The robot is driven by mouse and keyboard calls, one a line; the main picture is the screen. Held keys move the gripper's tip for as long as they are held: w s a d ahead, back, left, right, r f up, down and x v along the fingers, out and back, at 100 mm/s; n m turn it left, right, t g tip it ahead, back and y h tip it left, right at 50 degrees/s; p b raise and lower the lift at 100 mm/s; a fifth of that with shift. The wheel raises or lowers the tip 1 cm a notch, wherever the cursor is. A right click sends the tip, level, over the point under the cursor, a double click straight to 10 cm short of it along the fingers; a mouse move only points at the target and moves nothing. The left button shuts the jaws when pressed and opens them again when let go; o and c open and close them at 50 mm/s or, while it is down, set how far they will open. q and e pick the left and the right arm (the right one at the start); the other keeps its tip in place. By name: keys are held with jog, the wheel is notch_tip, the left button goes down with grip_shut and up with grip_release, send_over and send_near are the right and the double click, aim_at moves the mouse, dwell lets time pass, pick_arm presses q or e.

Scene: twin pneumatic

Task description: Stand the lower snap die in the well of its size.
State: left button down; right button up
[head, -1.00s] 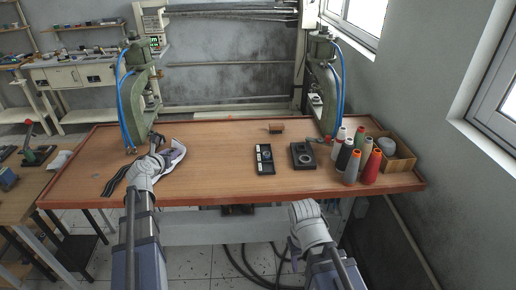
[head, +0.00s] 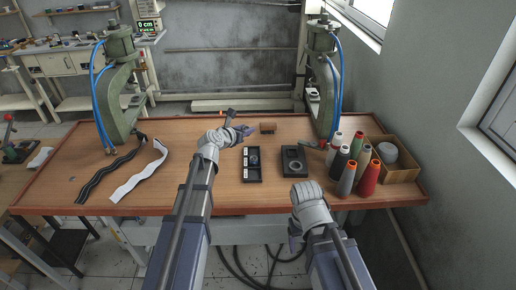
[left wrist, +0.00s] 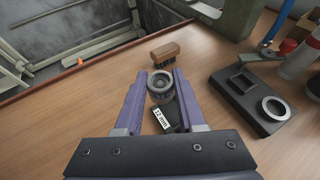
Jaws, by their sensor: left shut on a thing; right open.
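The snap die (left wrist: 160,84), a dark round piece with a ringed top, sits between the purple fingers of my left gripper (left wrist: 161,80), which is shut on it. In the head view my left gripper (head: 251,130) is just behind the dark tray (head: 252,180). The tray has pale labels along its left side; one label (left wrist: 163,120) in the left wrist view reads 12 mm. A dark round shape (head: 254,156) shows in the tray's far part; I cannot tell exactly what it is. My right gripper (head: 292,241) is open and empty in front of the table.
A black block (head: 294,177) with a ring and a square recess stands right of the tray. A brown brush-like block (head: 268,130) lies behind. Thread cones (head: 368,178) and a box (head: 404,172) are at right. Two green presses (head: 120,85) flank the table. Fabric strips (head: 140,170) lie left.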

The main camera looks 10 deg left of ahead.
aim_at(253, 154)
pick_arm(q)
jog(key=f+b, duration=0.3)
jog(key=w+d+f+b, duration=0.1)
jog(key=f+b, duration=0.3)
jog(key=d+f+b, duration=0.1)
jog(key=f+b, duration=0.2)
jog(key=shift+w+d+f, duration=0.15)
jog(key=shift+d, duration=0.05)
pick_arm(e)
notch_tip(253, 154, down, 10)
jog(key=w, duration=0.1)
jog(key=shift+d, duration=0.2)
